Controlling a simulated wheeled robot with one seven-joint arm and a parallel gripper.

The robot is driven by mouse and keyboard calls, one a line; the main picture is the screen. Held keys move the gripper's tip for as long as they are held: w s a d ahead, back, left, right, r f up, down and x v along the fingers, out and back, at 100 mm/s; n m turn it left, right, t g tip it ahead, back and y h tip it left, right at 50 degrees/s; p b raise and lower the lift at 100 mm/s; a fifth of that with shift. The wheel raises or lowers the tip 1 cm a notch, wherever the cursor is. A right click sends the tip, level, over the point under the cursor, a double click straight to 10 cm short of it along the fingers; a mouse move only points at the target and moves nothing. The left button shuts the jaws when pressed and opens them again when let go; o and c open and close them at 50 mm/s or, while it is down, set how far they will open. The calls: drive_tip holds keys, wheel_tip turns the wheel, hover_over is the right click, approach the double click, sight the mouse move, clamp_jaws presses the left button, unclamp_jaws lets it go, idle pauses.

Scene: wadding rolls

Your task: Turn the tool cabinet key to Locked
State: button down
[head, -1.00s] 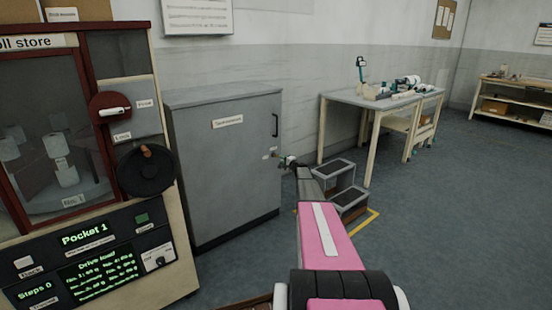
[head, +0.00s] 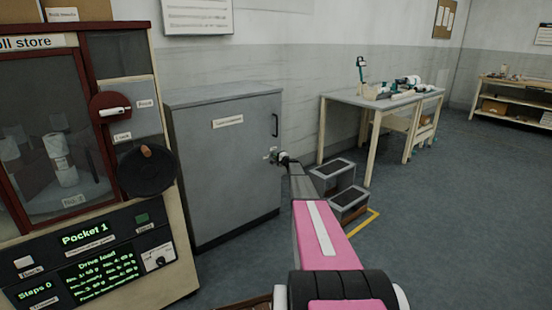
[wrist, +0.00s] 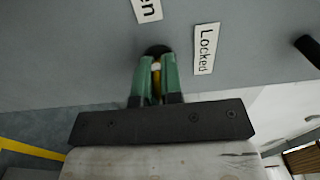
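The grey tool cabinet (head: 222,170) stands left of centre in the head view, its door closed. My gripper (head: 270,156) is at the right side of the door, below the handle (head: 275,125). In the wrist view a dark round lock (wrist: 157,50) is on the door, with a yellow key (wrist: 156,68) at it. My green fingers (wrist: 157,75) are close together on either side of the key, touching it as far as I can see. The "Locked" label (wrist: 205,48) is right of the lock. A partly cut-off label ending in "en" (wrist: 147,8) is above it.
The roll store machine (head: 95,250) with its black handwheel (head: 147,175) stands left of the cabinet. Grey steps (head: 340,185) are right of the cabinet, with a worktable (head: 385,100) behind them. The floor to the right is clear.

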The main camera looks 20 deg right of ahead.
drive_tip(key=shift+m, duration=0.3)
drive_tip(key=m, duration=0.3)
drive_tip(key=shift+m, duration=0.3)
drive_tip(key=m, duration=0.4)
drive_tip(key=shift+m, duration=0.3)
drive_tip(key=m, duration=0.4)
drive_tip(key=shift+m, duration=2.5)
drive_tip(key=c, duration=1.3)
unclamp_jaws()
drive_tip(key=shift+o, duration=0.2)
drive_tip(key=shift+s, duration=0.1)
